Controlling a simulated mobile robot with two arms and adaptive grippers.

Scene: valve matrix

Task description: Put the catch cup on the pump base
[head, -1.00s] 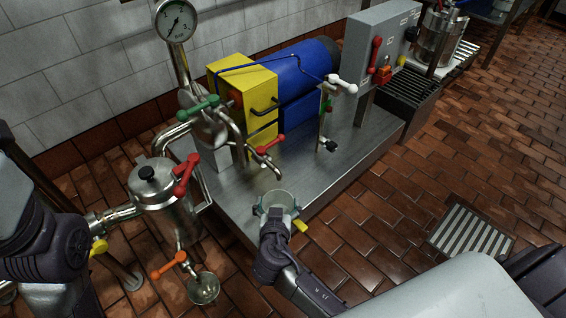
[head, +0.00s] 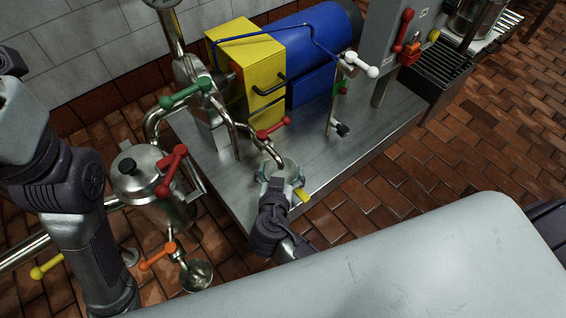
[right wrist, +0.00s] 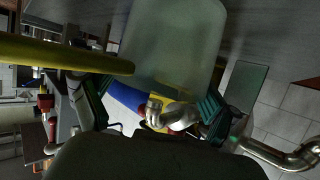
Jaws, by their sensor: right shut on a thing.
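The catch cup (head: 288,171) is pale and translucent with a yellow handle. My right gripper (head: 281,180) is shut on it near the front edge of the pump base (head: 340,160), a flat steel plate. The cup appears over the plate, by the end of the red-handled spout (head: 276,157); whether it touches the plate I cannot tell. In the right wrist view the cup (right wrist: 172,45) sits between the green-padded fingers (right wrist: 150,105), its yellow handle (right wrist: 65,56) reaching left. My left arm shows at the left; its gripper is out of view.
A yellow box (head: 248,80) and blue motor (head: 318,40) stand on the base's back part. A pipe with a white-handled valve (head: 360,64) rises to the right. A steel pot (head: 143,180) with red and orange handles stands left. A small steel cup (head: 197,276) sits below it.

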